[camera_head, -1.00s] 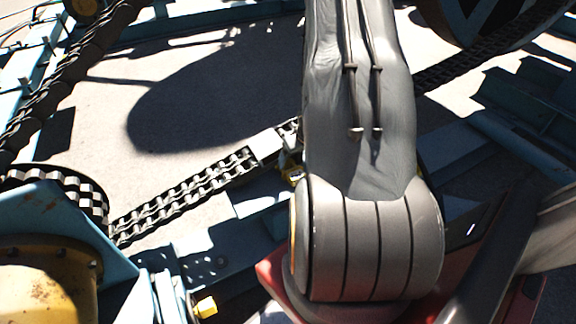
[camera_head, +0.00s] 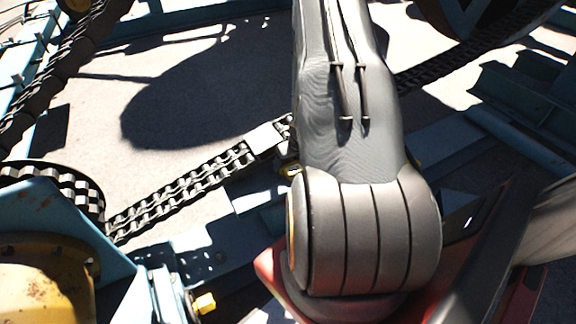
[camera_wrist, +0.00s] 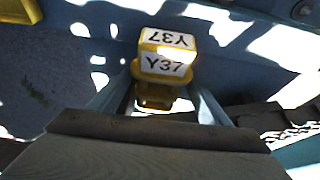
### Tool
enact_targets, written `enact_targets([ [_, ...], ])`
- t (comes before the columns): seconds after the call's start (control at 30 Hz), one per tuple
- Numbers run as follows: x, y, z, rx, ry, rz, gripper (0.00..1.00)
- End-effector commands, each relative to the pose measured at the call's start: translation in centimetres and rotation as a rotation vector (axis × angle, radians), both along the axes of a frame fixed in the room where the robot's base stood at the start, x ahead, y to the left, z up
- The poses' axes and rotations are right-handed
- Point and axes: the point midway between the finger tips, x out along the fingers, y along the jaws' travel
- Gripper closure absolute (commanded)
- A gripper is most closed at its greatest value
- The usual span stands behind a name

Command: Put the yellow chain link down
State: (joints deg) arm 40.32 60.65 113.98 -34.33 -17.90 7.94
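The yellow chain link (camera_wrist: 164,66), with white "Y37" labels on two faces, is in the upper middle of the wrist view. My gripper (camera_wrist: 163,88) has one finger at each side of it, and both fingers appear to meet its sides, so it looks shut on the link. The link's underside is hidden, and I cannot tell whether it touches the blue surface behind it. In the head view my arm hides the gripper. A small yellow patch (camera_head: 291,170) shows at the arm's left edge; I cannot tell whether it is the link.
A dark chain (camera_head: 185,188) runs from the checkered wheel (camera_head: 85,190) toward my arm. Blue beams (camera_head: 520,140) lie at the right. A yellow block (camera_head: 204,303) and a rusty yellow drum (camera_head: 45,275) are at lower left. The pale ground (camera_head: 245,80) looks open.

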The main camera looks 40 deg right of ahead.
Motion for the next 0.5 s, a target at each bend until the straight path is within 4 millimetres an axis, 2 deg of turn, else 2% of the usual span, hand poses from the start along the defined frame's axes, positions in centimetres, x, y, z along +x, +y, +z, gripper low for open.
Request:
enact_targets([
  [0.03,0.0,0.0,0.01,0.0,0.0,0.0,0.4],
  [0.27,0.02,-0.02,0.04,0.0,0.0,0.0,0.77],
  [0.5,-0.05,0.02,0.08,0.0,0.001,0.0,0.78],
])
